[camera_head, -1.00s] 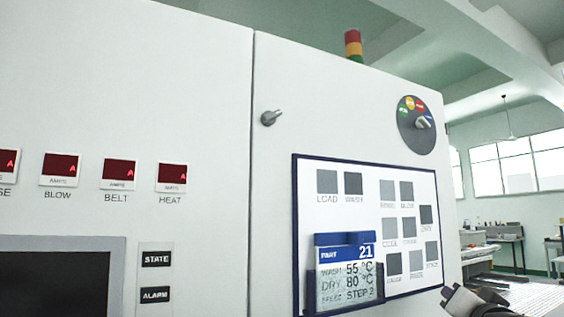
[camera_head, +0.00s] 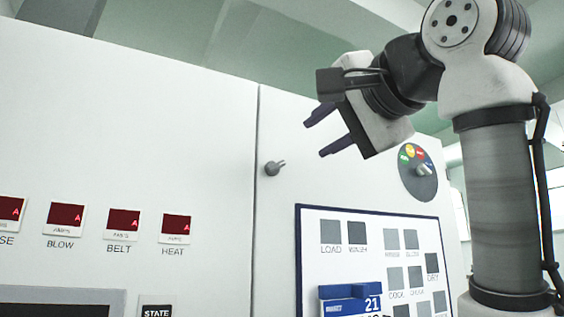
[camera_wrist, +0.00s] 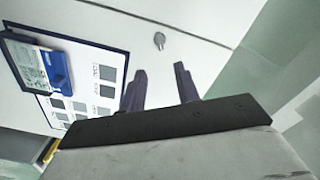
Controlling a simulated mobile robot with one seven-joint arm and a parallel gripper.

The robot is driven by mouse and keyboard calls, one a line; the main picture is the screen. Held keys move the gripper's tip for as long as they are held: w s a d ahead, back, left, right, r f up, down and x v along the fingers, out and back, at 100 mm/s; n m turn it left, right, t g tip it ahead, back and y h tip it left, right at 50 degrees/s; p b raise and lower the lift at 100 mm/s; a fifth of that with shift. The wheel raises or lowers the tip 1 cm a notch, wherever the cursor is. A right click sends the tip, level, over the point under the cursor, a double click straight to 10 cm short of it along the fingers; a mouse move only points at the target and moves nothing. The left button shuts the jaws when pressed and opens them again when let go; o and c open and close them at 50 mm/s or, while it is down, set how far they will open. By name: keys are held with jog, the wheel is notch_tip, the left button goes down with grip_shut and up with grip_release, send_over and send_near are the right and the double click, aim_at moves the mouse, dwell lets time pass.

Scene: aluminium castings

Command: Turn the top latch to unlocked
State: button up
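The top latch (camera_head: 274,168) is a small grey knob with a short lever on the white cabinet door, just right of the vertical seam. Its lever points right and slightly up in the head view. It also shows in the wrist view (camera_wrist: 159,40), beyond the fingertips. My gripper (camera_head: 314,134) is open and empty, up and right of the latch in the head view, with its two dark fingers pointing left. In the wrist view the fingers (camera_wrist: 160,68) stand apart with a gap between them and the latch. Nothing hides the latch.
A blue-framed button panel (camera_head: 380,255) is below the latch, with a blue card holder (camera_head: 350,291) on it. A round selector dial (camera_head: 418,172) is to the right, under my arm. Red displays (camera_head: 122,222) line the left cabinet. The door around the latch is clear.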

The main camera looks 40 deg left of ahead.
aim_at(277, 165)
jog(key=p+x, duration=0.3)
jog(key=x, duration=0.9)
jog(key=shift+w+r+p, duration=0.1)
jog(key=shift+r+p, duration=0.05)
jog(key=shift+p, duration=0.25)
jog(key=shift+w+a, duration=0.25)
jog(key=shift+a, duration=0.4)
jog(key=shift+c, duration=0.4)
grip_shut()
